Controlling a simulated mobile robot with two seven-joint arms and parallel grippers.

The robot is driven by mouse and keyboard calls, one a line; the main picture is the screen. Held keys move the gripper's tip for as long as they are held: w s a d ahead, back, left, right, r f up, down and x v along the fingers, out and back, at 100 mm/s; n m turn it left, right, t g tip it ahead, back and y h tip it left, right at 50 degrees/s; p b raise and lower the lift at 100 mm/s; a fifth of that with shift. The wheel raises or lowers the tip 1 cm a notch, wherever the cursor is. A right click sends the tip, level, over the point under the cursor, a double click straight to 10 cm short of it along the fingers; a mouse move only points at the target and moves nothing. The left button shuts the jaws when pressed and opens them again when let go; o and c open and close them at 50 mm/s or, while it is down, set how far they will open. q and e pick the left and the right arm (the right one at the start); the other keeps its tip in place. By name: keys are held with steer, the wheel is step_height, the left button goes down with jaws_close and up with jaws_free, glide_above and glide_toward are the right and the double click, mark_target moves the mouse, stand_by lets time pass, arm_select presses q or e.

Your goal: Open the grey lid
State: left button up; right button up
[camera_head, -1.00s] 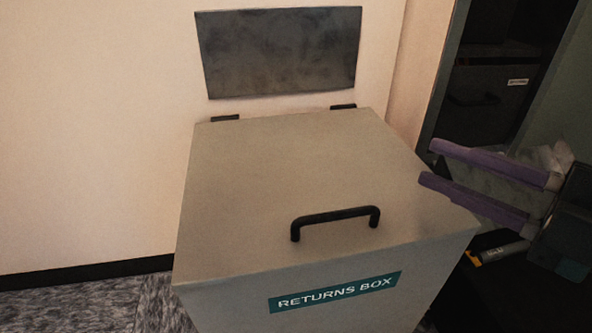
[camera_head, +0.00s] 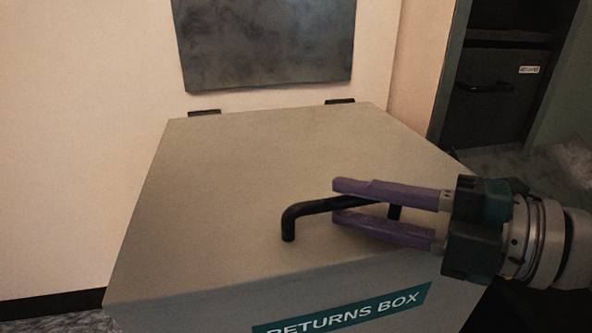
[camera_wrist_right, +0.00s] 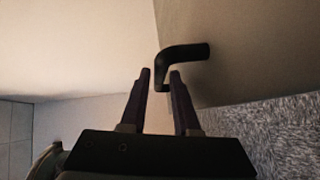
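The grey lid (camera_head: 240,170) lies closed on the returns box (camera_head: 220,315). A black bar handle (camera_head: 310,207) stands on the lid near its front edge. My right gripper (camera_head: 334,200) is open, its two purple fingers coming in from the right over the handle. In the head view the fingers hide the handle's right part. In the right wrist view the handle (camera_wrist_right: 184,52) shows just past the open fingertips (camera_wrist_right: 160,74), with its end between or just beyond them; I cannot tell if they touch. My left gripper is not in view.
Two black hinges (camera_head: 340,101) sit at the lid's back edge by the wall. A dark panel (camera_head: 265,45) hangs on the wall above them. A dark cabinet (camera_head: 490,100) stands at the back right. The space above the lid's left part is clear.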

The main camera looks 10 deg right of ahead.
steer(key=shift+x, duration=0.8)
jaws_close()
stand_by(0.9)
